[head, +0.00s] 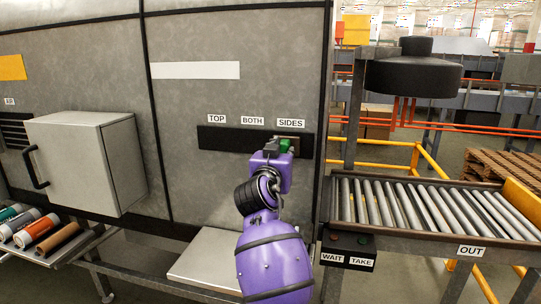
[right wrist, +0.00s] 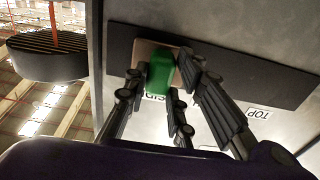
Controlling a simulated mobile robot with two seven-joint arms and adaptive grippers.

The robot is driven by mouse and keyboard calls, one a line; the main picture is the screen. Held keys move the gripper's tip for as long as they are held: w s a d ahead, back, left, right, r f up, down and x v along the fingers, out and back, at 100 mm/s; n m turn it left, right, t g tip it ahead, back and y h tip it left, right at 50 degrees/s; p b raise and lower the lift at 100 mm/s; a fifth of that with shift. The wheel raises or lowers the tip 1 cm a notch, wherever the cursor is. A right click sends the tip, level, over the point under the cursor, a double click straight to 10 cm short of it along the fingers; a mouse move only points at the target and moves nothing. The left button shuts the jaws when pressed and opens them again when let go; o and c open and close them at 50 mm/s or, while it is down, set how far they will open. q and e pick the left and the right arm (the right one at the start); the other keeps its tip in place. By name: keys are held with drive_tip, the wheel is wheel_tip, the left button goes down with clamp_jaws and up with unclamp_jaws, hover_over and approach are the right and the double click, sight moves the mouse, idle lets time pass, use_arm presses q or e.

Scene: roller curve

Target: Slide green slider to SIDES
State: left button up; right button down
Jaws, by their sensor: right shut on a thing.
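The green slider (head: 285,145) sits at the right end of the black slider track (head: 225,139), below the SIDES label (head: 291,124). The TOP label (head: 216,118) and BOTH label (head: 252,121) are farther left. My right gripper (head: 279,147) is at the slider and partly covers it. In the right wrist view, the fingers of my right gripper (right wrist: 172,82) are shut on the green slider (right wrist: 161,68), which stands on a light brownish plate (right wrist: 143,50). The SIDES label there is partly hidden by the fingers. My left gripper is not in view.
A grey box with a black handle (head: 88,160) juts from the wall at left. A roller conveyor (head: 430,207) with a WAIT/TAKE button box (head: 347,250) stands at right. A grey shelf (head: 205,262) lies below the track. Coloured cylinders (head: 38,230) lie at far left.

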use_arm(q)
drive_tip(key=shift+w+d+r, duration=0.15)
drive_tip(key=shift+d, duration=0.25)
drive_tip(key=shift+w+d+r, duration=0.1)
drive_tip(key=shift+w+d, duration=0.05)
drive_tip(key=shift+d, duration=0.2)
use_arm(e)
drive_tip(key=shift+s+d, duration=0.1)
drive_tip(key=shift+d, duration=0.55)
drive_tip(key=c, duration=1.5)
unclamp_jaws()
drive_tip(key=shift+d, duration=0.2)
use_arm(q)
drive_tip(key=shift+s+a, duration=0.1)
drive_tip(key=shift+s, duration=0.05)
use_arm(e)
drive_tip(key=v, duration=1.2)
drive_tip(key=shift+a, duration=0.1)
